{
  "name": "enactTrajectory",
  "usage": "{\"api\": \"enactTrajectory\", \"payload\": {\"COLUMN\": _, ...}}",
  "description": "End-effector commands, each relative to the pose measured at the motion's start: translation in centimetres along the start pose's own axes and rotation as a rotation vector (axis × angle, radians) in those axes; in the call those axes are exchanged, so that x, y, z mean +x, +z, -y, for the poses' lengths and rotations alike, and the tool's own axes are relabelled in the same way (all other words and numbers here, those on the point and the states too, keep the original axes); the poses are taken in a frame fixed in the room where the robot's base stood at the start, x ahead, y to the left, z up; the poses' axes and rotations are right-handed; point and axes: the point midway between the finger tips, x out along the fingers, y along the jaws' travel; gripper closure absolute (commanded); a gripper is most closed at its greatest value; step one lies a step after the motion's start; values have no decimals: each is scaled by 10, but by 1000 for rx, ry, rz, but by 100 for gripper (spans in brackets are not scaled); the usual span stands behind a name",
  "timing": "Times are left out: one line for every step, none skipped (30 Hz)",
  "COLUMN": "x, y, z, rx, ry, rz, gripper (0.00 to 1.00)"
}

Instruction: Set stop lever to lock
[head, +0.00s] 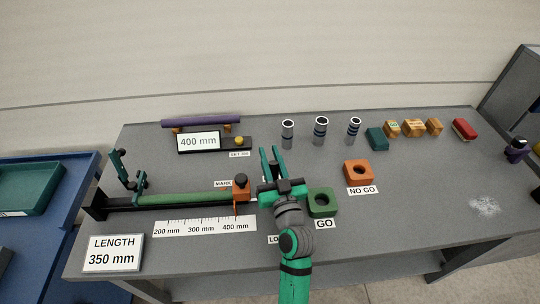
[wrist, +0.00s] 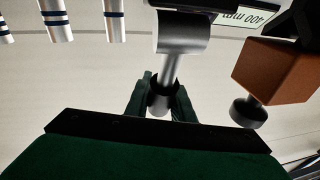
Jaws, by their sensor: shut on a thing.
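My gripper (head: 273,165) is over the bench, just right of the orange stop block (head: 242,194) with its black knob (head: 241,180). In the wrist view its dark green fingers (wrist: 160,103) are closed around the lower end of a grey metal lever (wrist: 172,72), near a black band. This looks like the stop lever; my gripper and arm hide it in the head view. The orange block (wrist: 275,70) also shows at the right of the wrist view, apart from the fingers. A label starting "LO" (head: 274,239) is partly covered by my arm.
A green bar (head: 185,199) lies along the black rail left of the stop block. The green GO gauge (head: 322,202) is close on the right of my arm; the orange NO GO gauge (head: 358,173) is beyond. Metal cylinders (head: 321,131) stand behind.

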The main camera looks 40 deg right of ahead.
Motion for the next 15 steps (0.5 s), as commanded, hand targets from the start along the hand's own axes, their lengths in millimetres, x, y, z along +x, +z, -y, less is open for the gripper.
{"api": "enactTrajectory", "payload": {"x": 0, "y": 0, "z": 1, "rx": 1, "ry": -1, "rz": 0, "gripper": 100}}
{"api": "enactTrajectory", "payload": {"x": 0, "y": 0, "z": 1, "rx": 1, "ry": -1, "rz": 0, "gripper": 100}}
{"api": "enactTrajectory", "payload": {"x": 0, "y": 0, "z": 1, "rx": 1, "ry": -1, "rz": 0, "gripper": 100}}
{"api": "enactTrajectory", "payload": {"x": 0, "y": 0, "z": 1, "rx": 1, "ry": -1, "rz": 0, "gripper": 100}}
{"api": "enactTrajectory", "payload": {"x": 0, "y": 0, "z": 1, "rx": 1, "ry": -1, "rz": 1, "gripper": 74}}
{"api": "enactTrajectory", "payload": {"x": 0, "y": 0, "z": 0, "rx": 1, "ry": -1, "rz": 1, "gripper": 64}}
{"api": "enactTrajectory", "payload": {"x": 0, "y": 0, "z": 0, "rx": 1, "ry": -1, "rz": 1, "gripper": 60}}
{"api": "enactTrajectory", "payload": {"x": 0, "y": 0, "z": 0, "rx": 1, "ry": -1, "rz": 1, "gripper": 60}}
{"api": "enactTrajectory", "payload": {"x": 0, "y": 0, "z": 0, "rx": 1, "ry": -1, "rz": 1, "gripper": 60}}
{"api": "enactTrajectory", "payload": {"x": 0, "y": 0, "z": 0, "rx": 1, "ry": 0, "rz": 1, "gripper": 60}}
{"api": "enactTrajectory", "payload": {"x": 0, "y": 0, "z": 0, "rx": 1, "ry": 0, "rz": 1, "gripper": 60}}
{"api": "enactTrajectory", "payload": {"x": 0, "y": 0, "z": 0, "rx": 1, "ry": 0, "rz": 1, "gripper": 60}}
{"api": "enactTrajectory", "payload": {"x": 0, "y": 0, "z": 0, "rx": 1, "ry": 0, "rz": 1, "gripper": 60}}
{"api": "enactTrajectory", "payload": {"x": 0, "y": 0, "z": 0, "rx": 1, "ry": 0, "rz": 1, "gripper": 60}}
{"api": "enactTrajectory", "payload": {"x": 0, "y": 0, "z": 0, "rx": 1, "ry": 0, "rz": 1, "gripper": 60}}
